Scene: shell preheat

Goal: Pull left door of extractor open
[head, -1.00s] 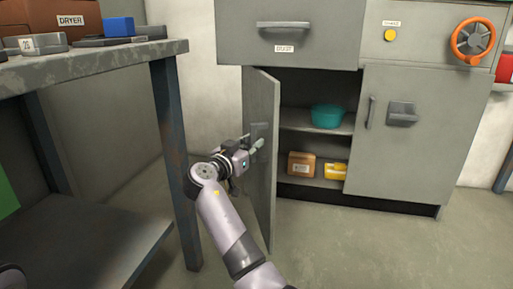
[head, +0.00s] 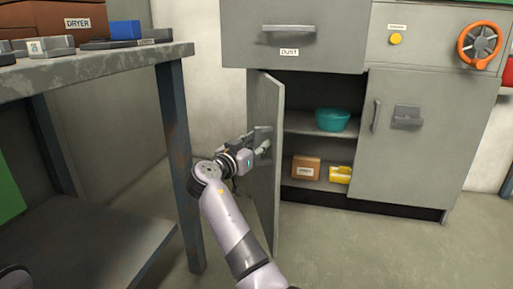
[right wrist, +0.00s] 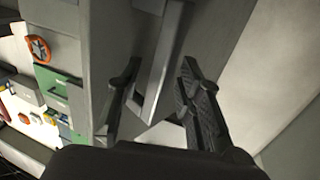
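The extractor's left door (head: 264,195) is a grey panel, swung well open to the left so the shelves behind it show. Its handle is a grey bar (right wrist: 165,65), seen close up in the right wrist view. My right gripper (head: 266,147) is at the door's outer face, by the handle. In the right wrist view my right gripper (right wrist: 158,100) has its two dark fingers apart, one on either side of the handle, with gaps showing. Whether a finger touches the handle or door I cannot tell. My left gripper is out of view.
The cabinet's right door (head: 420,150) is shut. Inside are a teal bowl (head: 332,119), a brown box (head: 305,167) and a yellow item (head: 341,174). A metal workbench (head: 90,72) stands close on the left, its leg near my arm. Floor right of the open door is clear.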

